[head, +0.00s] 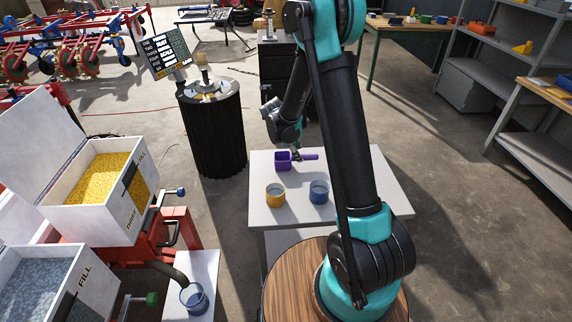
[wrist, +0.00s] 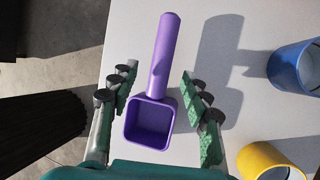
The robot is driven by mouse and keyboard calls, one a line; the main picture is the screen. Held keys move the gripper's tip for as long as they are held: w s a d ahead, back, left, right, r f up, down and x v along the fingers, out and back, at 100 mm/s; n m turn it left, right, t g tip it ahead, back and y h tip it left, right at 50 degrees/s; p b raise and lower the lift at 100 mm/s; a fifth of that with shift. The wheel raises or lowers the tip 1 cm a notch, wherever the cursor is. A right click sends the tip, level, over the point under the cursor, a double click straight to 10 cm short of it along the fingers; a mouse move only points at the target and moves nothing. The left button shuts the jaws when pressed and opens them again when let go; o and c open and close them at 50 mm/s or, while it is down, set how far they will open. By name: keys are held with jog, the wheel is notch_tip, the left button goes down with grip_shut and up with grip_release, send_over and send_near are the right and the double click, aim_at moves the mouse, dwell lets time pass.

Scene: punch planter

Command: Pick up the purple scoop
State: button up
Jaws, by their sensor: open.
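The purple scoop (head: 284,161) lies on the white table (head: 379,190), near its far left corner in the head view. In the wrist view the purple scoop (wrist: 152,118) has its square cup towards the bottom and its handle pointing up. My gripper (wrist: 158,92) is open, with one green-padded finger on each side of the scoop. Gaps show between both fingers and the scoop, so neither visibly touches it.
A yellow cup (head: 275,197) and a blue cup (head: 319,193) stand nearer on the same table. Another blue cup (head: 194,299) stands under a spout at lower left. A black ribbed drum (head: 217,135) stands left of the table. A bin of yellow grains (head: 104,178) is further left.

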jog(key=x, duration=0.4)
jog(key=shift+w+d+f, duration=0.1)
jog(key=shift+f, duration=0.3)
jog(key=shift+c, duration=0.2)
grip_shut()
